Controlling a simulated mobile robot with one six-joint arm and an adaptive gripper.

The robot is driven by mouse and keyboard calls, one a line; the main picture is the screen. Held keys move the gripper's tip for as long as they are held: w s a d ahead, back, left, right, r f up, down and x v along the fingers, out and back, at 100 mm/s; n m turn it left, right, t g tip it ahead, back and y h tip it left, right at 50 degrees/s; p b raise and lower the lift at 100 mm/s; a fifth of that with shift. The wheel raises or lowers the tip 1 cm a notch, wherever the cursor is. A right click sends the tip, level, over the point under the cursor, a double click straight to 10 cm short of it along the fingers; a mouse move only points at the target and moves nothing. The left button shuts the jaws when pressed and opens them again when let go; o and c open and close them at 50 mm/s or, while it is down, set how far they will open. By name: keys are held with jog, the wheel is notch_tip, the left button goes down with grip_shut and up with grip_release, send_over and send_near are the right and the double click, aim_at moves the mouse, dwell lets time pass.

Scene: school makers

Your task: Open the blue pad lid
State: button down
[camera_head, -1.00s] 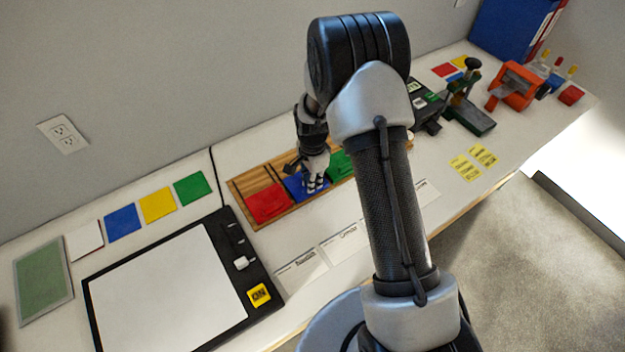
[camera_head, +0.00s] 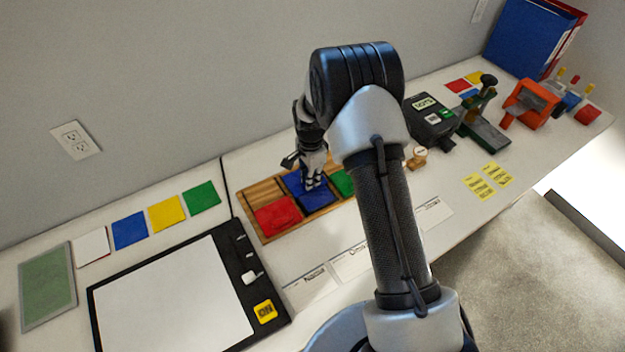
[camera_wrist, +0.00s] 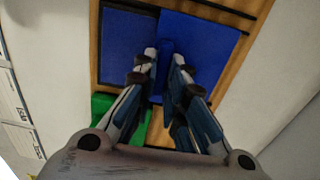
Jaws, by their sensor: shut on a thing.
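The blue pad (camera_head: 321,198) sits in the wooden tray between the red and green pads. Its blue lid (camera_head: 296,182) is swung up toward the wall side, with the pad's blue base exposed on the front side. In the wrist view the lid (camera_wrist: 205,50) is the brighter panel at right, and the darker base (camera_wrist: 125,48) lies at left. My gripper (camera_wrist: 166,50) is shut at the lid's near edge, holding its small tab, which the fingertips partly hide. In the head view my gripper (camera_head: 312,182) is over the blue pad.
The red pad (camera_head: 277,216) and green pad (camera_head: 343,183) flank it in the wooden tray (camera_head: 262,190). Paper labels (camera_head: 352,262) lie in front. A black-framed board (camera_head: 170,300) is at left. A black box (camera_head: 428,120) and green-based press (camera_head: 485,130) stand to the right.

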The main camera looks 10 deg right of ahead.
jog(key=c, duration=1.6)
grip_release()
jog(key=shift+c, duration=0.2)
notch_tip(320, 180, up, 12)
jog(key=shift+s, duration=0.1)
